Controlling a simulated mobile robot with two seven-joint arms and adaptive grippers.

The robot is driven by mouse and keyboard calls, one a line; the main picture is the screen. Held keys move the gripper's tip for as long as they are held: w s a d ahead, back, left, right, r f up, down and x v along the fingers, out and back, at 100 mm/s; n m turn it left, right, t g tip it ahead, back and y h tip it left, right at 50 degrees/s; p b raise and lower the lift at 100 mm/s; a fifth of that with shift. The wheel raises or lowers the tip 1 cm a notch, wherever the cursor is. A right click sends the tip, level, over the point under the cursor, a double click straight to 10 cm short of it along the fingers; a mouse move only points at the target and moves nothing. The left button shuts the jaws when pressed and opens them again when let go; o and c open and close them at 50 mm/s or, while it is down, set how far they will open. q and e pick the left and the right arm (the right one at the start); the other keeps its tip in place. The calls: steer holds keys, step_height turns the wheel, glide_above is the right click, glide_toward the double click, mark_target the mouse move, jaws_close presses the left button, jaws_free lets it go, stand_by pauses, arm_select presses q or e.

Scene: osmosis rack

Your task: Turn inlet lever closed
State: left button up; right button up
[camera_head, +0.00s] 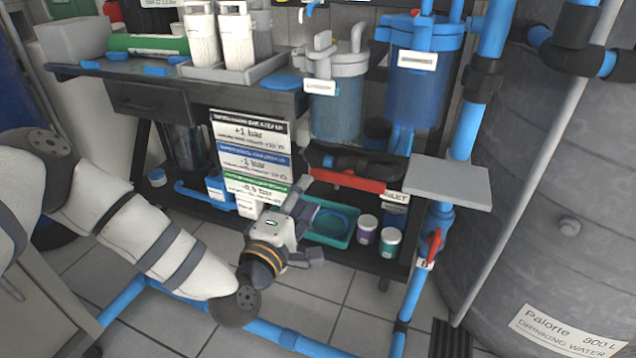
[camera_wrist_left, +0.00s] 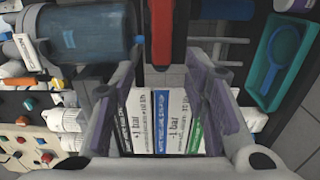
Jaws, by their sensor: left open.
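The inlet lever (camera_head: 346,181) is a long red bar, lying roughly level beside a white label reading "INLET" (camera_head: 396,197) under the bench. My left gripper (camera_head: 302,203) is just below and left of the lever's left end, apart from it as far as I can tell. In the left wrist view the red lever (camera_wrist_left: 162,30) shows at the top middle, ahead of the spread fingers of the open left gripper (camera_wrist_left: 160,82). Nothing is between the fingers. The right gripper is in no view.
A pressure sign (camera_head: 250,150) hangs behind the gripper. A teal tray (camera_head: 325,240) and two small jars (camera_head: 367,228) stand on the low shelf. A grey plate (camera_head: 447,184), blue pipes and another red valve handle (camera_head: 433,243) are to the right, before a large tank (camera_head: 560,170).

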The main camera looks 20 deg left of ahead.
mark_target(319, 176)
arm_select(q)
steer(key=w, duration=0.3)
steer(key=w+b, duration=0.1)
steer(key=w, duration=0.1)
steer(key=shift+w+d+f, duration=0.15)
steer(key=shift+w+f, duration=0.05)
steer(key=shift+f, duration=0.05)
steer(key=shift+w+r, duration=0.15)
steer(key=shift+w, duration=0.35)
jaws_close()
